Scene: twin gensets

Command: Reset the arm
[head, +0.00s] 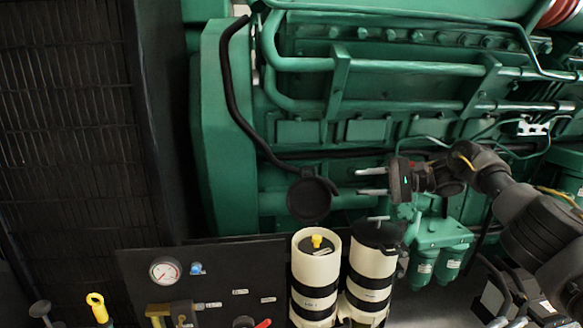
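My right arm comes in from the right edge. Its gripper (371,182) points left in front of the green engine, with two pale fingers apart and nothing between them. It appears above the two cream canisters in the picture. The left canister (316,268) shows a yellow knob on top, and a round black lid (310,198) stands raised behind it. The right canister (371,275) has a black cap on top. My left gripper is not in view.
The green engine (225,130) with pipes and a black hose fills the back. A dark radiator grille (70,110) stands at left. A black panel (235,272) carries a gauge (165,270), a blue knob (197,268) and a red handle (263,323). A yellow-ringed handle (97,304) is at lower left.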

